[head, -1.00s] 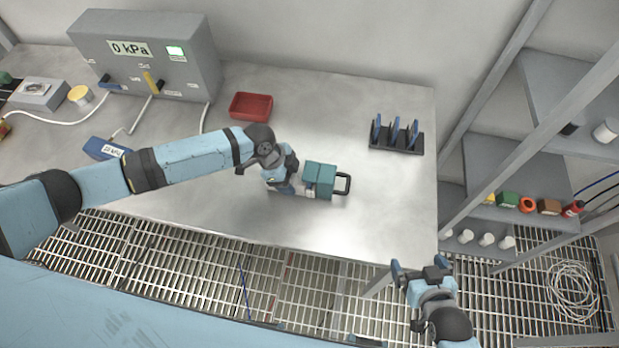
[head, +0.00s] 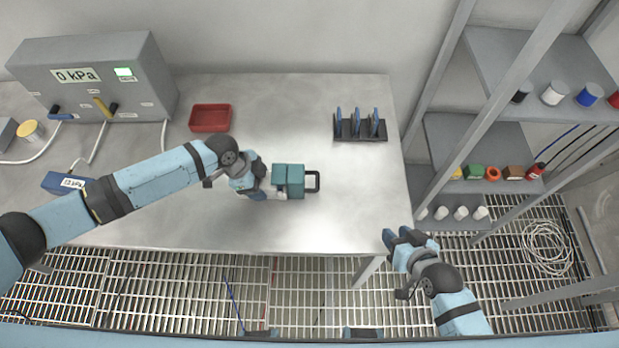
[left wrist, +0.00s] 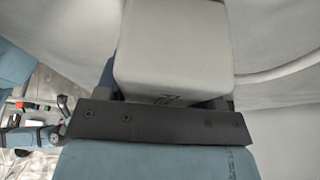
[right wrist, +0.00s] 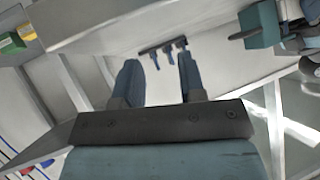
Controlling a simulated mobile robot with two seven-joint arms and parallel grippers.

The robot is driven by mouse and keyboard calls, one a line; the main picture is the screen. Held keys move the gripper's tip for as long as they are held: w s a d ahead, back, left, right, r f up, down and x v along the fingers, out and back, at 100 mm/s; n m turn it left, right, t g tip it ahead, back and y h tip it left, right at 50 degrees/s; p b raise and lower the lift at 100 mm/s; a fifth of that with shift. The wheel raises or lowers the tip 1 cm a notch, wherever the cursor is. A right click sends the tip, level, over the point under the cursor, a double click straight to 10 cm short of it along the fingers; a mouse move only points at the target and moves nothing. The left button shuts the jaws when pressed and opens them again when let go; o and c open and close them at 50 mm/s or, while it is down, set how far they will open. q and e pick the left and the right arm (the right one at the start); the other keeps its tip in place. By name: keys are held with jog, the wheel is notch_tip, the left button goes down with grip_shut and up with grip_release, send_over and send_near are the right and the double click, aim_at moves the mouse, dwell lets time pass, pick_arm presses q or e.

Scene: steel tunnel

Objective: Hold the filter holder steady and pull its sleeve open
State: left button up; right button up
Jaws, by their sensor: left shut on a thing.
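The filter holder lies on the steel table; its teal sleeve (head: 288,181) with a black loop handle (head: 313,181) on the right shows in the head view. Its grey body (left wrist: 170,50) fills the space between my left fingers in the left wrist view. My left gripper (head: 268,187) is shut on that body, left of the sleeve. My right gripper (head: 396,238) is open and empty at the table's front right corner, apart from the holder. In the right wrist view, the teal sleeve (right wrist: 261,25) is at upper right, beyond the spread fingers.
A black rack (head: 360,130) with blue upright pieces stands at the back right of the table (head: 365,205). A red tray (head: 211,118) and a grey gauge box (head: 95,75) are at back left. Shelving (head: 470,150) rises on the right. Table surface right of the handle is clear.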

aim_at(297, 182)
jog(key=w+y, duration=0.1)
jog(key=w, duration=0.1)
jog(key=w+a+r+m+g+y, duration=0.1)
jog(key=w, duration=0.1)
jog(key=w+r+m+y, duration=0.1)
jog(key=w, duration=0.1)
jog(key=shift+a+r, duration=0.15)
jog(key=shift+r, duration=0.05)
jog(key=w+a+g+y, duration=0.1)
jog(key=w+a+m+g+y, duration=0.1)
jog(key=a+y, duration=0.1)
jog(key=w+a+m+y, duration=0.1)
jog(key=y, duration=0.1)
jog(key=shift+a+f+g, duration=0.1)
jog(key=shift+a+g, duration=0.1)
jog(key=shift+g, duration=0.2)
jog(key=shift+w+a+r+m+y, duration=0.1)
jog(key=shift+w+a+m+y, duration=0.15)
jog(key=shift+y, duration=0.3)
jog(key=shift+w+a+r+m+y, duration=0.15)
jog(key=shift+a+m+y, duration=0.15)
jog(key=shift+y, duration=0.25)
jog(key=x, duration=1.2)
jog(key=shift+s+f, duration=0.1)
jog(key=shift+c, duration=0.5)
grip_shut()
